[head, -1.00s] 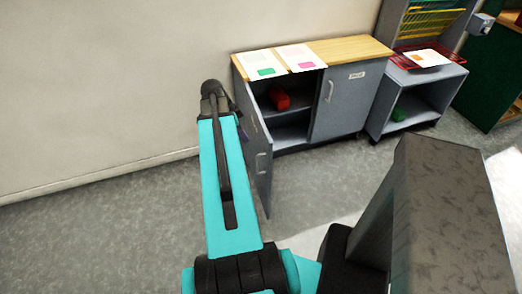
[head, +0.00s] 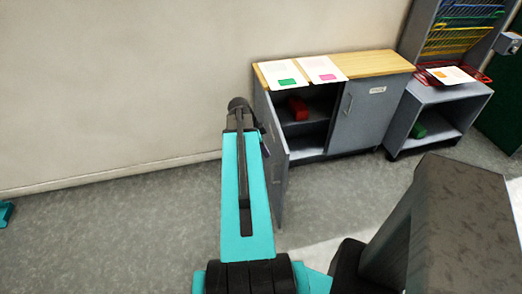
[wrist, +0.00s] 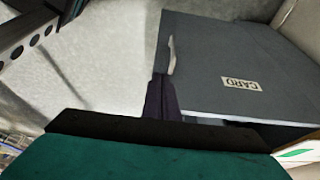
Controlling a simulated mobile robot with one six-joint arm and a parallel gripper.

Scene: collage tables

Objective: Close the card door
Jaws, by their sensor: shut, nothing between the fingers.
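The card door (head: 272,165) is the grey left door of the low cabinet. It stands swung open, pointing out toward the camera, with a pale handle. In the wrist view the door (wrist: 210,55) shows its outer face with a "CARD" label (wrist: 240,83) and the handle (wrist: 171,54). My gripper (wrist: 161,98) is shut and empty, with its dark fingers at the door's outer face near the handle side. I cannot tell if they touch it. In the head view my own arm mostly hides the gripper, left of the door.
The cabinet's wooden top (head: 375,65) carries two white sheets (head: 283,74), one marked green and one pink. A red object (head: 298,108) sits on the inside shelf. The right door (head: 360,115) is shut. A grey open shelf unit (head: 452,105) stands to the right. Bare floor lies left.

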